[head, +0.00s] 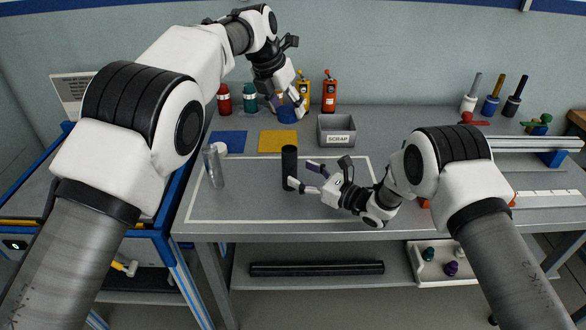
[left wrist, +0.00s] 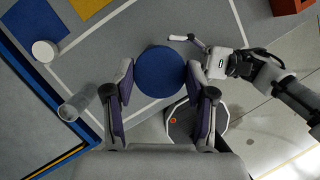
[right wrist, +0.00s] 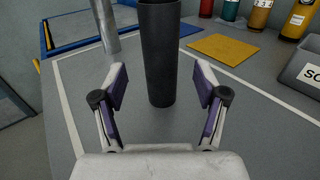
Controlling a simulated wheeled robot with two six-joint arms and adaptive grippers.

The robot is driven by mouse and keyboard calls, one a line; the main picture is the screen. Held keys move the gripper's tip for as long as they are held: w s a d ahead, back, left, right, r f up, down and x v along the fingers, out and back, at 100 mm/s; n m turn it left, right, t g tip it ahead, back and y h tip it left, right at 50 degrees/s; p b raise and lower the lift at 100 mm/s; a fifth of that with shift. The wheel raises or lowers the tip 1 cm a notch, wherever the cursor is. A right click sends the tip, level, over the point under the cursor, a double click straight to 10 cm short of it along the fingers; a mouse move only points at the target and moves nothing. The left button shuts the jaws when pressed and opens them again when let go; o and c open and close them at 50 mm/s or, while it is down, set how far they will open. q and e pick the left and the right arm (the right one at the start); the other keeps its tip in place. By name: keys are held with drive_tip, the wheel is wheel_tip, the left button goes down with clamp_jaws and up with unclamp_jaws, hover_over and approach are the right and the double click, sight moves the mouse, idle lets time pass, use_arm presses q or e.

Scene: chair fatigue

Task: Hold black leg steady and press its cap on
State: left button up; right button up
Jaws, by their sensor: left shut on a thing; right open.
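The black leg (head: 289,170) stands upright on the table, inside the white outline. It also shows in the right wrist view (right wrist: 161,60), with its top cut off. My right gripper (head: 304,176) is open beside it. In the right wrist view the leg stands between and just beyond the spread fingertips (right wrist: 161,88), with gaps on both sides. My left gripper (head: 289,104) is shut on a blue round cap (head: 287,116), held high above the table. In the left wrist view the cap (left wrist: 160,72) sits between the fingers; the black leg is not visible there.
A silver leg (head: 213,167) stands to the left with a white cap (head: 221,149) near it. Blue (head: 228,142) and yellow (head: 278,141) mats lie behind. A grey scrap bin (head: 336,131) stands at right rear. Several bottles line the back.

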drive_tip(key=x, duration=0.5)
drive_tip(key=shift+c, duration=0.3)
clamp_jaws()
use_arm(q)
approach(292, 146)
drive_tip(key=shift+w+d+f+y, duration=0.4)
drive_tip(key=shift+w+d+f, duration=0.15)
drive_tip(key=shift+w+d, duration=0.3)
use_arm(e)
drive_tip(key=shift+d, duration=0.1)
use_arm(q)
drive_tip(key=shift+s+f, duration=0.15)
drive_tip(key=shift+f, duration=1.55)
